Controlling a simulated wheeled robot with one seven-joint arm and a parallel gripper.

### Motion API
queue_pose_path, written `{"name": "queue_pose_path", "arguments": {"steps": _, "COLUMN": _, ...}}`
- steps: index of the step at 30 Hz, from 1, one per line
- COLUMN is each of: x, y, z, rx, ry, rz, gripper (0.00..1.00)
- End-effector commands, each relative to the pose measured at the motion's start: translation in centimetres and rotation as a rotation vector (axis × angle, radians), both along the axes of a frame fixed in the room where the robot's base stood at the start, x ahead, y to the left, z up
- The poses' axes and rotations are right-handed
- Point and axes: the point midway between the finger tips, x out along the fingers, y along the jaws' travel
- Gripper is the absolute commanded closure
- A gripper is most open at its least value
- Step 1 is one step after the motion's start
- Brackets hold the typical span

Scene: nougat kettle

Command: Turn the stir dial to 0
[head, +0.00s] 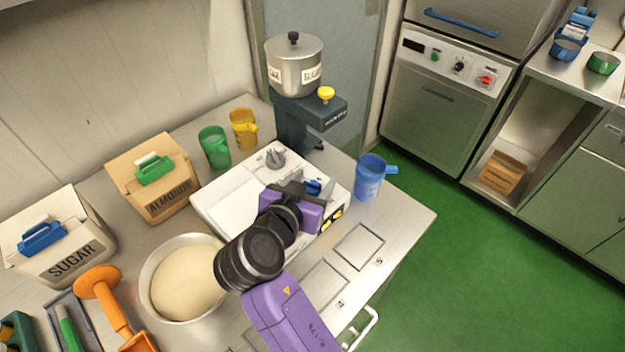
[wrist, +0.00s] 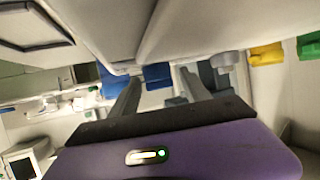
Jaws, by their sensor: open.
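A white machine (head: 235,208) stands on the steel table. A grey dial (head: 275,159) sits on its top near the far edge, and a blue knob-like part (head: 313,187) shows just beyond my gripper (head: 303,190). No label tells me which is the stir dial, and I cannot read a setting. My gripper is open and low over the machine's right part, hiding some of it. In the wrist view, the blue part (wrist: 157,77) appears between the two spread fingers (wrist: 160,88); I cannot tell whether they touch it. The grey dial (wrist: 225,63) is to their right.
A blue jug (head: 368,182) stands right of the machine. Green (head: 213,148) and yellow (head: 243,130) jugs stand behind it. A dark stand (head: 300,125) carries a metal pot (head: 294,68). A dough bowl (head: 150,275) and an almond box (head: 155,185) are at left.

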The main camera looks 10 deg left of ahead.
Motion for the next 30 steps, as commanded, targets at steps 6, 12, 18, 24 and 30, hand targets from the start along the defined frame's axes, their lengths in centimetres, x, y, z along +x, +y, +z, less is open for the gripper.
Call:
{"name": "queue_pose_path", "arguments": {"steps": 6, "x": 0.11, "y": -0.04, "z": -0.07, "rx": 0.000, "ry": 0.000, "rz": 0.000, "gripper": 0.45}}
{"name": "queue_pose_path", "arguments": {"steps": 12, "x": 0.09, "y": -0.05, "z": -0.06, "rx": 0.000, "ry": 0.000, "rz": 0.000, "gripper": 0.77}}
{"name": "queue_pose_path", "arguments": {"steps": 18, "x": 0.09, "y": -0.04, "z": -0.06, "rx": 0.000, "ry": 0.000, "rz": 0.000, "gripper": 1.00}}
{"name": "queue_pose_path", "arguments": {"steps": 24, "x": 0.07, "y": -0.11, "z": -0.03, "rx": 0.001, "ry": -0.001, "rz": 0.020, "gripper": 1.00}}
{"name": "queue_pose_path", "arguments": {"steps": 30, "x": 0.02, "y": -0.26, "z": -0.02, "rx": 0.001, "ry": 0.001, "rz": 0.103, "gripper": 1.00}}
